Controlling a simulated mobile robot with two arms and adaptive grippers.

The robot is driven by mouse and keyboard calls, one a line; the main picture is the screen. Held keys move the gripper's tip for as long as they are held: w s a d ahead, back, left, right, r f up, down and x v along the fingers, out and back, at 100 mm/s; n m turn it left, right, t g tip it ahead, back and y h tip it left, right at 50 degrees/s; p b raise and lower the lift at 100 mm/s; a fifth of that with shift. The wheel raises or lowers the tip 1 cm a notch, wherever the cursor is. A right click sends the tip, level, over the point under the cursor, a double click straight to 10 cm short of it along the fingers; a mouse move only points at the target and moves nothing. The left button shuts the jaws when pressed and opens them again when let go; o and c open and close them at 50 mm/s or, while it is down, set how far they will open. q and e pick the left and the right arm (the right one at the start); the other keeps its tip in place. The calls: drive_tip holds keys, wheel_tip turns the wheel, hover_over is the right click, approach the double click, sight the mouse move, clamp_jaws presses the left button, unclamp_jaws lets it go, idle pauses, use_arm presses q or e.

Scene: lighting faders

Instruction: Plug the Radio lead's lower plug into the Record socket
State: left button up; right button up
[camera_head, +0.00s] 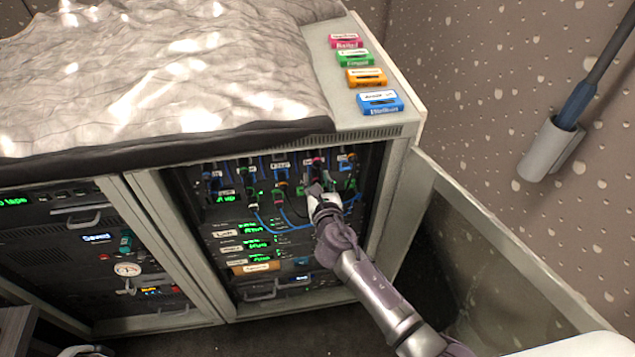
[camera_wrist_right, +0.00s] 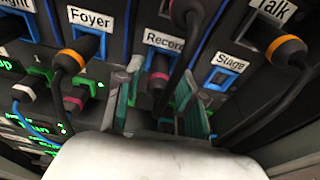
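The Record label (camera_wrist_right: 164,41) is on the dark panel in the right wrist view. Just below it is a dark plug with a pink band (camera_wrist_right: 157,80), which hides the socket there. I cannot tell if that plug is seated. My right gripper (camera_wrist_right: 158,100) has its fingers apart on either side of this plug, with gaps showing. In the head view my right gripper (camera_head: 322,197) is at the panel's upper right part. A dark cable hangs past the plug's right side. I cannot read which lead is the Radio lead.
Plugs with orange bands sit under Foyer (camera_wrist_right: 75,55) and Talk (camera_wrist_right: 284,48). The blue-framed Stage socket (camera_wrist_right: 222,76) is right of Record. Several cables hang over the panel. An open cabinet door (camera_head: 500,265) stands to the right. Coloured blocks (camera_head: 380,103) lie on top.

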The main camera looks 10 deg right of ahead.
drive_tip(key=shift+o, duration=0.9)
drive_tip(key=shift+f, duration=0.15)
drive_tip(key=s+r, duration=0.2)
drive_tip(key=s, duration=1)
drive_tip(key=shift+d, duration=0.2)
